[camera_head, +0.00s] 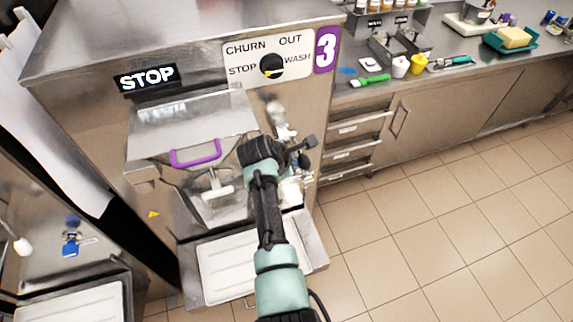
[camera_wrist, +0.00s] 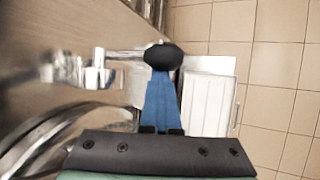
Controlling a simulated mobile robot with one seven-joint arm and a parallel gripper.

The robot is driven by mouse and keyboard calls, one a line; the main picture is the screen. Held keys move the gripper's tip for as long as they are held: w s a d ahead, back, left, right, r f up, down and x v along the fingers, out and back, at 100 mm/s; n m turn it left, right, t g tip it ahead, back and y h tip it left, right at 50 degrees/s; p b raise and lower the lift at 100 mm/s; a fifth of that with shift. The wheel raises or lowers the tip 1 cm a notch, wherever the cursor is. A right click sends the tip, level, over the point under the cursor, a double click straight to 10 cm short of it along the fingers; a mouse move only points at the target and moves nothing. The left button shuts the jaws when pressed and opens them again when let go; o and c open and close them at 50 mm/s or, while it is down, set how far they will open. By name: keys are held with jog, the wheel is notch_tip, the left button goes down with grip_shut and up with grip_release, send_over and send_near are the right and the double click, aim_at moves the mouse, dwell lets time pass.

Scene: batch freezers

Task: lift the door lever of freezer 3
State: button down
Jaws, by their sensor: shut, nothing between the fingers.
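Freezer 3 (camera_head: 190,60) stands at the left of the head view, with a purple label (camera_head: 326,50) bearing a white 3. In the wrist view its door lever shows as a chrome rod with a round black knob (camera_wrist: 164,56), running out from a metal fitting (camera_wrist: 85,68) at the left. My gripper's blue fingers (camera_wrist: 161,78) are together and empty, with their tips right at the knob in the picture. I cannot tell whether they touch it. In the head view my gripper (camera_head: 266,152) is in front of the freezer, and the arm hides its fingertips and most of the lever.
A purple handle (camera_head: 196,153) sits on the freezer's front, above a white T-shaped part (camera_head: 217,187). A white ribbed tray (camera_head: 225,275) lies below; it also shows in the wrist view (camera_wrist: 212,105). A counter (camera_head: 440,75) with utensils stands at the right. The tiled floor (camera_head: 440,220) is clear.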

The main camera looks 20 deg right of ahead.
jog(key=shift+w+d+r+p, duration=0.15)
jog(key=shift+r+p, duration=0.4)
jog(key=shift+r, duration=0.4)
jog(key=shift+w+f, duration=0.1)
jog(key=shift+f, duration=0.05)
jog(key=shift+w+f+b, duration=0.15)
jog(key=shift+w+b, duration=0.35)
jog(key=shift+b, duration=0.65)
jog(key=shift+a+r, duration=0.2)
jog(key=shift+r, duration=0.05)
